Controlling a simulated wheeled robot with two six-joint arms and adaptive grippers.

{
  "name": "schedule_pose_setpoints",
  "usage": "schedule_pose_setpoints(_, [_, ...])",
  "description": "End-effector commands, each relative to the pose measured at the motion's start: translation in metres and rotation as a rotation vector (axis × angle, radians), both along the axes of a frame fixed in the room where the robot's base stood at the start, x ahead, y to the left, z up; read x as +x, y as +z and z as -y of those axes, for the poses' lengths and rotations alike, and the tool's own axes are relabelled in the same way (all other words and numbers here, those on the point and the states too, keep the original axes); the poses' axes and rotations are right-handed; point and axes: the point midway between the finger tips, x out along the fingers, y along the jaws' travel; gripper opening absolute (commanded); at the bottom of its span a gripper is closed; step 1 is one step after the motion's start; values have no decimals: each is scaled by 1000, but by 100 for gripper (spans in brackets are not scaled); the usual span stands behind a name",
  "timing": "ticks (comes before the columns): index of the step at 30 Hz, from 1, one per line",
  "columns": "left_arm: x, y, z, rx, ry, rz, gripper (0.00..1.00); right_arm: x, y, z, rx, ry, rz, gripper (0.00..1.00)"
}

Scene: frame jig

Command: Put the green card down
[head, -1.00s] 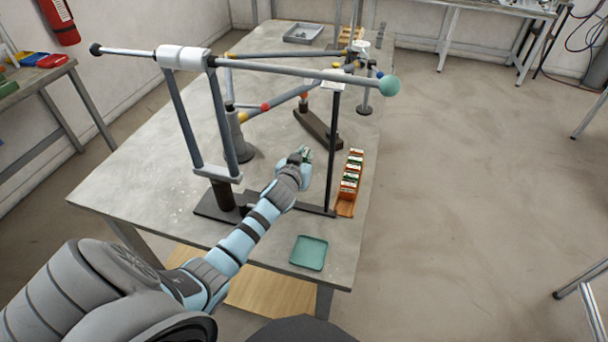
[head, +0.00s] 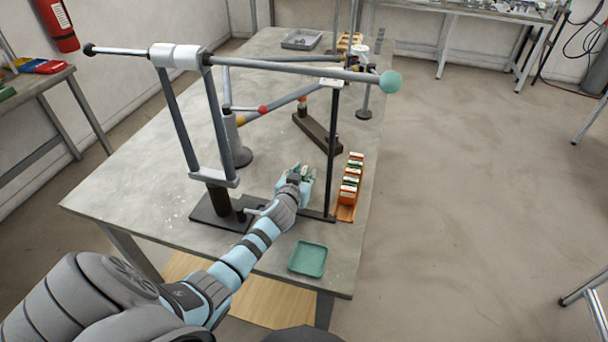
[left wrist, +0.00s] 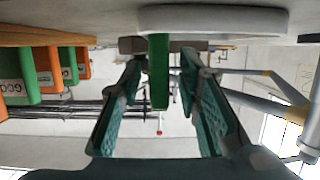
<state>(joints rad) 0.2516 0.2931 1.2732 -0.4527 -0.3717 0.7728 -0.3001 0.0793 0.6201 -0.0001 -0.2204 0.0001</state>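The green card (left wrist: 158,75) shows upright and edge-on in the left wrist view, between the spread fingers of my left gripper (left wrist: 160,110). A gap shows on each side of it. Its upper end in that view meets the edge of a pale rounded plate (left wrist: 212,20); whether it rests on it I cannot tell. In the head view my left gripper (head: 303,174) is low over the table, beside the thin black post and left of the card rack. A bit of green shows at its fingers. My right gripper is not in view.
A wooden rack (head: 344,214) holds several orange and green cards just right of the post (head: 333,150). A teal tray (head: 308,258) lies at the near table edge. A long beam (head: 270,65) with a teal ball (head: 390,82) spans above. The table's left part is clear.

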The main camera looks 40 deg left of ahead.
Motion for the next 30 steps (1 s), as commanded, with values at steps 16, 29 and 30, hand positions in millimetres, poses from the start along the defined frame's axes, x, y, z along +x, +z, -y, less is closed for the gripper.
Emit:
schedule_pose_setpoints(16, [-63,25,23,2,-2,-1,31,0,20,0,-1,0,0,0])
schedule_pose_setpoints(29, [-108,39,39,1,1,1,31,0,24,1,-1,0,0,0])
schedule_pose_setpoints(30, [-108,39,39,1,1,1,31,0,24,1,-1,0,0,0])
